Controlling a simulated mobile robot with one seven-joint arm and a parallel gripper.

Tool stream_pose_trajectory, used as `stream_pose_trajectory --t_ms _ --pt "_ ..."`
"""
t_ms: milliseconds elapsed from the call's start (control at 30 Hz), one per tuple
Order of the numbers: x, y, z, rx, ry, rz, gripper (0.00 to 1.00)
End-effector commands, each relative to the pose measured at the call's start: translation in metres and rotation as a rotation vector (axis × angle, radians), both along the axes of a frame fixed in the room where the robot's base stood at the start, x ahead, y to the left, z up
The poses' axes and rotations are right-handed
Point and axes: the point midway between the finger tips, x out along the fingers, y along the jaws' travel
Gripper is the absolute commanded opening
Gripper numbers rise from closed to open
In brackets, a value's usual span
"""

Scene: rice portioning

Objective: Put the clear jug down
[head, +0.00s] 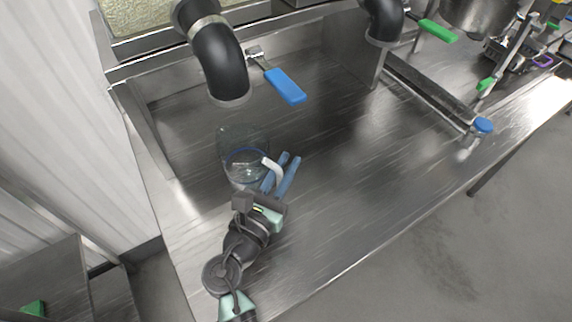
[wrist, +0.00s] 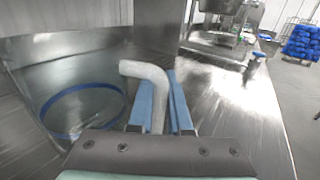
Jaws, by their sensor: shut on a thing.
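The clear jug (head: 238,145) is upright on or just above the metal counter (head: 330,215), below the left black pipe; I cannot tell whether its base touches. Its pale handle (head: 275,170) points to the right. My gripper (head: 284,170) has its blue fingers around the handle. In the wrist view the handle (wrist: 146,85) stands between the two blue fingers (wrist: 160,100), and the jug's clear body (wrist: 85,85) with a blue ring fills the left side.
A black pipe (head: 215,55) with a blue-handled valve (head: 285,86) hangs above the jug. A second black pipe (head: 384,20) with a green handle (head: 437,31) is further right. A raised metal divider (head: 425,90) crosses the counter. The counter's middle is clear.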

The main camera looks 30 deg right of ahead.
Motion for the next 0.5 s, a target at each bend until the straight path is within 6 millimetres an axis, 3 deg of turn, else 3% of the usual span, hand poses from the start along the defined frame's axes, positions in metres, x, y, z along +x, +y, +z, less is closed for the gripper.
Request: stream_pose_trajectory --t_ms 300,333,467,500 --pt "0.0 0.0004 -0.0035 0.0 -0.001 0.0 0.0" --pt "-0.0001 0.0004 -0.0026 -0.001 -0.001 0.0 0.22" --pt "-0.0001 0.0004 -0.0024 0.0 0.0 0.0 0.45" --pt "-0.0001 0.0004 -0.0023 0.0 0.0 0.0 0.46"
